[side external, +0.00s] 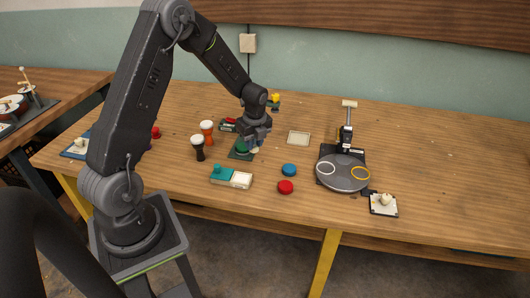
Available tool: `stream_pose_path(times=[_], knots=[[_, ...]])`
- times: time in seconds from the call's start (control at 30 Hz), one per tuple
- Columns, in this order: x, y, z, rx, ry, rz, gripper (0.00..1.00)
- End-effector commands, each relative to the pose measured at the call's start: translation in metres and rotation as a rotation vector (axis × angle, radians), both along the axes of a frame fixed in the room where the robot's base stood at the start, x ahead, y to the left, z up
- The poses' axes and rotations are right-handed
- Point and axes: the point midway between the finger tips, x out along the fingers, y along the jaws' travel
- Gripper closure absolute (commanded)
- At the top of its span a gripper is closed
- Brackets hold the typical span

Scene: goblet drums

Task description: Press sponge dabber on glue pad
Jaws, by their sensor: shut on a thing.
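My gripper (257,137) is low over the middle-left of the table, fingers pointing down. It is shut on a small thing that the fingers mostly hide. This seems to be the sponge dabber, though it is too small to be sure. A small dark green mat with a green round piece (241,149) lies just left of and below the fingertips. Whether the held thing touches it I cannot tell. A flat case (231,177) in front has a teal left part with a teal knob and a white pad (240,179) on the right. I cannot tell which pad holds glue.
Two goblet drums, one orange (207,133) and one black (198,148), stand close left of my gripper. A blue disc (289,170) and a red disc (286,187) lie to the right. A cream tray (298,138) and a round grey stand (343,174) are farther right.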

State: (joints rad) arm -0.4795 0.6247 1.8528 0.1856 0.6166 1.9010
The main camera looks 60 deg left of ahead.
Motion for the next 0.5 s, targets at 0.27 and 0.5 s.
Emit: stream_pose_path(times=[0.27, 0.5], knots=[[-0.043, 0.036, 0.033, 0.001, -0.001, 0.004, 0.98], [-0.058, 0.032, 0.042, -0.001, 0.000, -0.004, 0.98]])
